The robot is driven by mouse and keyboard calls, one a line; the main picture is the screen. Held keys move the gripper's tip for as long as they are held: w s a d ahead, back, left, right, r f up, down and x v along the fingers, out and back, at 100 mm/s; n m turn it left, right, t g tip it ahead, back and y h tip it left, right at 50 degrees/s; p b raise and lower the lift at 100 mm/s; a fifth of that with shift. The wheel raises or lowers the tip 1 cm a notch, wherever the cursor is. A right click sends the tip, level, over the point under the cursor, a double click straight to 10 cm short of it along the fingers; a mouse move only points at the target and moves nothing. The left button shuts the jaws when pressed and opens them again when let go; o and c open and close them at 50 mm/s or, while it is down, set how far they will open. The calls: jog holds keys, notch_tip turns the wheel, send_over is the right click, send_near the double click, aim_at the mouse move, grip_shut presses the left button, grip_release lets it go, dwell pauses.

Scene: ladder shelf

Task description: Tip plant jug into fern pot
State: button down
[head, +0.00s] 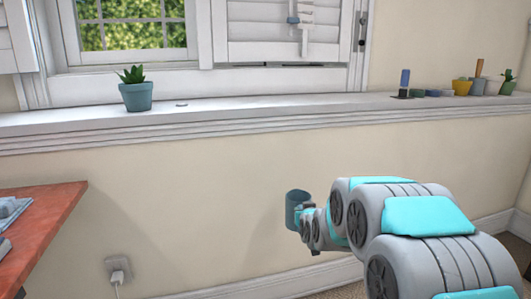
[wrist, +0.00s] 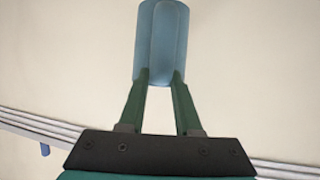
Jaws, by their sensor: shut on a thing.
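The plant jug (head: 297,209) is a blue-grey cylinder in front of the wall, below the windowsill. It looks about upright in the head view, and no contents can be made out. My gripper (wrist: 160,78) is shut on the jug, which also shows in the wrist view (wrist: 161,40) between the green fingertips. In the head view my arm partly hides the gripper. The fern pot (head: 137,97), a blue pot with a spiky green plant, stands on the windowsill at the left, above and left of the jug and well apart from it.
The white windowsill (head: 250,112) runs across the wall. Several small pots and tools, including a yellow pot (head: 461,87), stand at the sill's right end. A reddish table (head: 55,212) is at lower left.

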jog(key=s+d+f, duration=0.3)
jog(key=s+f, duration=0.1)
jog(key=f, duration=0.7)
jog(key=shift+s+d+f+m+h, duration=0.2)
jog(key=shift+s+m+h, duration=0.1)
jog(key=shift+s+h, duration=0.1)
jog(key=shift+r, duration=0.1)
